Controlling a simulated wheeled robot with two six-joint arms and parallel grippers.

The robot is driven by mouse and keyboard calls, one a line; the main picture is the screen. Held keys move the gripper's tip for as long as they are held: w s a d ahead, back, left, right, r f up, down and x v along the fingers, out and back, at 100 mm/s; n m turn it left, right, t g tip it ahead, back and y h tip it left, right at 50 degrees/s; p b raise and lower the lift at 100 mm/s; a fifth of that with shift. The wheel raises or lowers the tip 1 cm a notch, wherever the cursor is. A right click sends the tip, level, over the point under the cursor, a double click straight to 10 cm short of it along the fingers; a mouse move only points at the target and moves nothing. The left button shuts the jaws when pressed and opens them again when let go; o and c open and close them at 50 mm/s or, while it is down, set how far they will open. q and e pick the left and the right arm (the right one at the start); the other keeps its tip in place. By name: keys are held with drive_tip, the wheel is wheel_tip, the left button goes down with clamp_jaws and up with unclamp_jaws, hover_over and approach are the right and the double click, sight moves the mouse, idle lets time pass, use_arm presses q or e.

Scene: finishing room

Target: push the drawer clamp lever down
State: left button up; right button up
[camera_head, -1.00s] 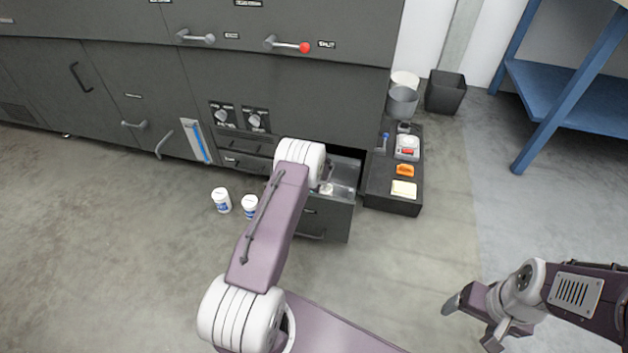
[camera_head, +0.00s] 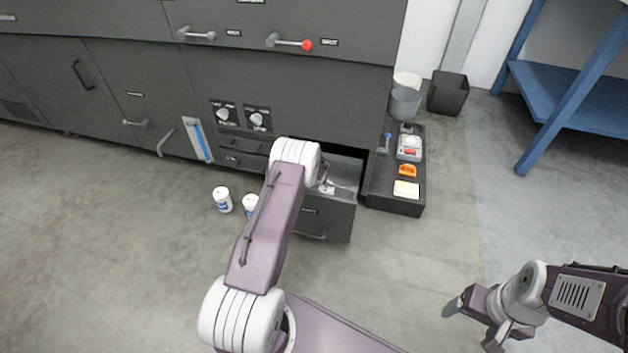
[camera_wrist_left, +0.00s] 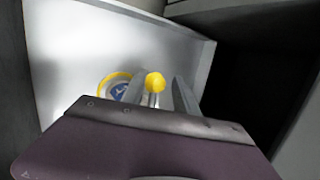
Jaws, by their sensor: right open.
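The clamp lever's yellow knob (camera_wrist_left: 155,82) stands on a short pale stem inside the open drawer (camera_head: 343,222), in the left wrist view. Beside it, to the left, is a yellow ring around a blue disc (camera_wrist_left: 118,92), partly covered by a finger. My left gripper (camera_wrist_left: 160,92) reaches into the drawer. Its two grey fingers are apart, with the knob showing between them; I cannot tell whether they touch it. My right gripper (camera_head: 474,324) is open and empty above the floor at lower right.
A dark tray (camera_head: 381,196) with small items lies right of the drawer. A dark bin (camera_head: 448,92) and a blue bench (camera_head: 572,105) stand farther right. White tubs (camera_head: 222,199) stand on the floor left of my arm. The floor at right is clear.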

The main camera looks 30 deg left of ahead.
use_arm(q)
drive_tip(key=shift+d+r, duration=0.1)
drive_tip(key=shift+r, duration=0.05)
drive_tip(key=d+r+p, duration=0.8)
drive_tip(key=d+r, duration=0.2)
drive_tip(key=d, duration=0.1)
drive_tip(key=shift+d+r, duration=0.3)
drive_tip(key=shift+r, duration=0.05)
